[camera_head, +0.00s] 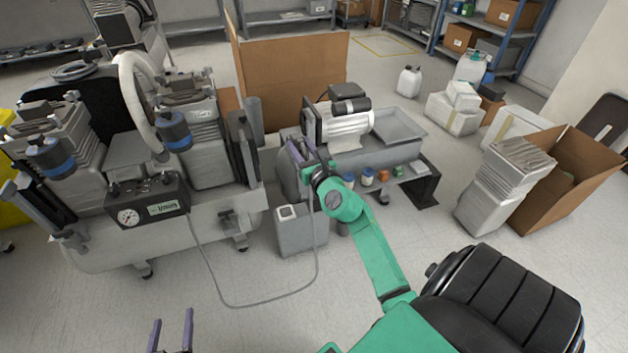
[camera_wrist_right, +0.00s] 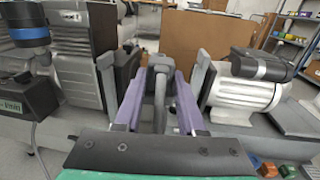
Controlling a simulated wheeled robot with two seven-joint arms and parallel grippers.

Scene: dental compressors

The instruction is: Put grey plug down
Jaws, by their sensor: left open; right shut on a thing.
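My right gripper (camera_head: 303,150) is at the left end of the low bench with the motor. Its purple fingers are shut on the grey plug (camera_wrist_right: 160,66), which the right wrist view shows between the fingertips with its grey cord hanging toward me. In the head view the plug is mostly hidden by the gripper. The grey cord (camera_head: 232,305) loops over the floor from the gauge box (camera_head: 147,207) and rises toward the right gripper. My left gripper (camera_head: 172,335) is open and empty at the bottom edge of the head view, over bare floor.
A large compressor unit (camera_head: 100,245) on castors fills the left. A grey box (camera_head: 302,235) stands on the floor below my right gripper. The bench carries a silver motor (camera_head: 343,127) and a grey tray (camera_head: 398,127). Cartons (camera_head: 567,185) stand at right. The front floor is clear.

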